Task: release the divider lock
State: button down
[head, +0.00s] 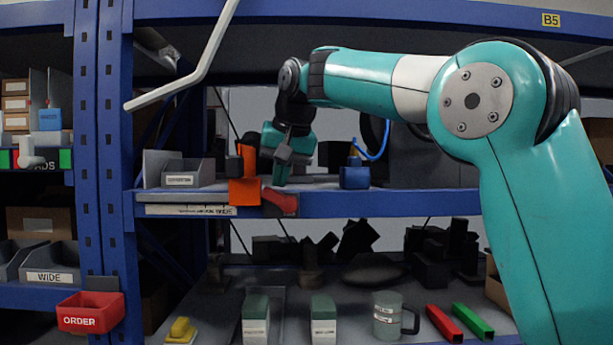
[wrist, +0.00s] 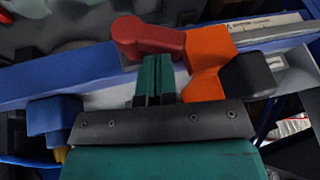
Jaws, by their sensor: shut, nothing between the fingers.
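The divider lock appears as an orange block (head: 244,191) with a red lever (head: 281,201) at the front edge of the middle blue shelf. In the wrist view the red lever (wrist: 150,40) lies beside the orange block (wrist: 207,62), its rounded end pointing left. My gripper (head: 281,176) is just above the lever in the head view. In the wrist view my gripper (wrist: 156,62) is shut and empty, with its teal fingertips close to the lever. I cannot tell whether they touch it.
A black block (wrist: 248,74) adjoins the orange block. A blue box (head: 354,174) with a blue hose stands to the right on the shelf, and a grey bin (head: 187,172) to the left. A blue upright (head: 103,150) bounds the bay. Below are several items, including a grey mug (head: 388,315).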

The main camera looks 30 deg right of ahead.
aim_at(272, 189)
jog(key=shift+w+a+f, duration=0.35)
jog(key=shift+a, duration=0.25)
jog(key=shift+a+f+p, duration=0.1)
jog(key=shift+p, duration=0.2)
notch_tip(272, 189, up, 4)
jog(key=p, duration=0.4)
jog(key=shift+r+p, duration=0.25)
jog(key=shift+p, duration=0.05)
jog(key=a+r+p, duration=0.2)
jog(key=a+r, duration=0.2)
jog(key=a, duration=0.4)
jog(key=shift+w+a+p, duration=0.2)
jog(key=shift+a+p, duration=0.2)
jog(key=shift+r, duration=0.1)
